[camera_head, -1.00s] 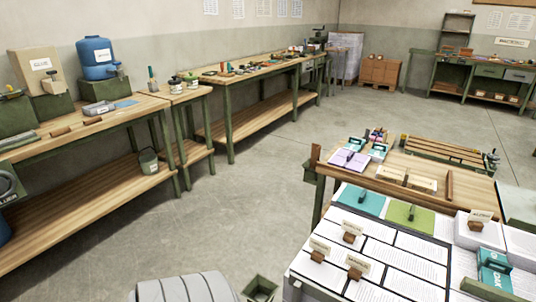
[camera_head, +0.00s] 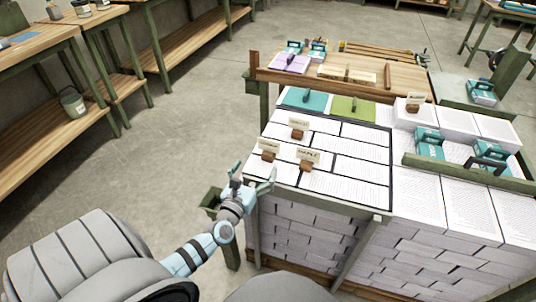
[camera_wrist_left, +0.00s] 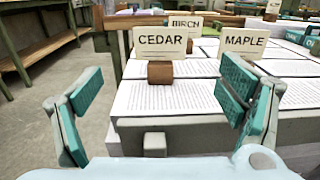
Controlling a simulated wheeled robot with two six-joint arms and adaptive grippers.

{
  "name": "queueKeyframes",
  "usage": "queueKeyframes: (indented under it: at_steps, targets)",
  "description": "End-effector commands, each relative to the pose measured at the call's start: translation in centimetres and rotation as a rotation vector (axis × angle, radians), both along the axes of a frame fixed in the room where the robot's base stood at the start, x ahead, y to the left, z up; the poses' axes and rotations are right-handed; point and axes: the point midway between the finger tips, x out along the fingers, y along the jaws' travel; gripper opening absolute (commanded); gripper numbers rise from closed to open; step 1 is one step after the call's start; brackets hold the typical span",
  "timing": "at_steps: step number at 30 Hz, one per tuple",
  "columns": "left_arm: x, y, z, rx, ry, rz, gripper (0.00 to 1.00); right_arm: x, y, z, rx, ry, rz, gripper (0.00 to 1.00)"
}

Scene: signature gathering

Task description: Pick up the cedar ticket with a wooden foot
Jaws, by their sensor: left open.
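The cedar ticket (camera_head: 269,146) is a cream card standing upright in a brown wooden foot (camera_head: 268,157). It stands on printed sheets at the near left corner of the paper-covered stand. In the left wrist view the card reads CEDAR (camera_wrist_left: 160,41), with its foot (camera_wrist_left: 160,72) below. My left gripper (camera_head: 253,178) is open and empty, just short of the stand's near left corner. In the wrist view its teal-padded fingers (camera_wrist_left: 161,88) are spread either side of the cedar ticket, which is farther off and untouched. My right gripper is not in view.
The maple ticket (camera_head: 308,155) stands close right of cedar; the birch ticket (camera_head: 298,123) is behind. Another ticket (camera_head: 415,98) stands on paper stacks farther right. Teal (camera_head: 304,100) and green (camera_head: 352,107) boards lie at the back. Open floor lies to the left.

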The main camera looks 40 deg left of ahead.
Motion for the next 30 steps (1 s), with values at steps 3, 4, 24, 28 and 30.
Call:
queueKeyframes:
  at_steps: [3, 4, 24, 28, 30]
  targets:
    - [3.3, 1.0, 0.0, 0.002, -0.001, 0.001, 0.88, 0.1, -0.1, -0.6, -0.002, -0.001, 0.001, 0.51]
    - [3.9, 1.2, -0.1, 0.003, 0.000, 0.001, 0.88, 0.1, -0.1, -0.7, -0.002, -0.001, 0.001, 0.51]
    - [10.7, 3.1, 0.5, 0.006, 0.006, -0.002, 0.88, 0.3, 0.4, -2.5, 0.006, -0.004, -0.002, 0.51]
    - [10.7, 3.1, 0.5, 0.006, 0.006, -0.002, 0.69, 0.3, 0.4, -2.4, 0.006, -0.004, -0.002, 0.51]
    - [10.7, 3.1, 0.5, 0.006, 0.006, -0.002, 0.58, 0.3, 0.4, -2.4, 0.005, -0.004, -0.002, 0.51]
